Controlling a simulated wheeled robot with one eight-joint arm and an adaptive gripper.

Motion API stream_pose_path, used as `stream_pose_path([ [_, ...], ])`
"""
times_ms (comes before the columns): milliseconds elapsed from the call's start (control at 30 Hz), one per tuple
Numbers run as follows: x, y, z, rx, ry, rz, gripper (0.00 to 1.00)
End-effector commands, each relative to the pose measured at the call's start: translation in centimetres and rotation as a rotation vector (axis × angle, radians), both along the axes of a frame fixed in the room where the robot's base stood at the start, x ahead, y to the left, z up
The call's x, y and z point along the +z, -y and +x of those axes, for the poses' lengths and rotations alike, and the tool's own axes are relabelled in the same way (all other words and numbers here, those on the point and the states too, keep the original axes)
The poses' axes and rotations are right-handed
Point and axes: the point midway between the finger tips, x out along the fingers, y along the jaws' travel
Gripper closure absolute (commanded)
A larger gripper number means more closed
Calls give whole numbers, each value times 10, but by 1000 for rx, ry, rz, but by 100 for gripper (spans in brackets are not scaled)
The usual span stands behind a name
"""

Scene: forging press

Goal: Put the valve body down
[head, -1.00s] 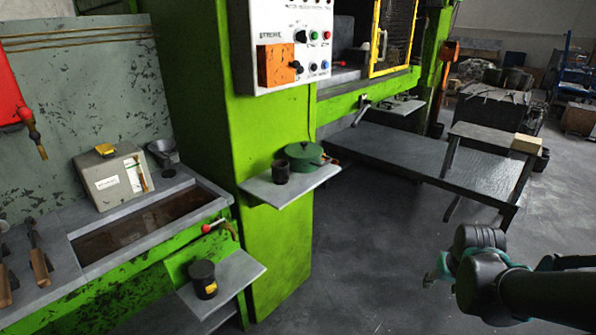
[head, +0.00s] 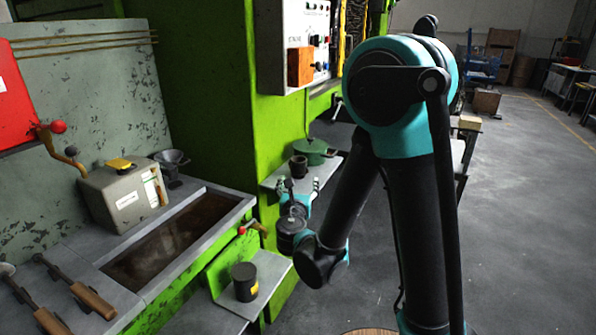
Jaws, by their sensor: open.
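A green round body with a flat flange and a thin upright stem (head: 313,148), probably the valve body, rests on the small grey shelf (head: 272,181) on the green press column. A dark open cup (head: 298,167) stands beside it at its front left. My gripper (head: 300,187) is at the front edge of this shelf, below the cup in the picture. Its fingers are spread and I see nothing held between them. My wrist hides part of the area below the shelf, and my arm covers what lies to the right of it.
A lower shelf (head: 270,268) holds a dark canister (head: 244,281). A red-knobbed lever (head: 253,230) sticks out just left of my wrist. A bench with a sunken trough (head: 180,235) and a grey box (head: 126,190) is at left. Open floor (head: 530,220) lies at right.

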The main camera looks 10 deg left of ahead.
Motion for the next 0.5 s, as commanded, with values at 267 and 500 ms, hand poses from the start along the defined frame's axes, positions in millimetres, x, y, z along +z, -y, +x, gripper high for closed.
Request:
stream_pose_path([
  [267,1,-6,40,8,13,-29,22],
  [500,1,-8,87,8,12,-27,22],
])
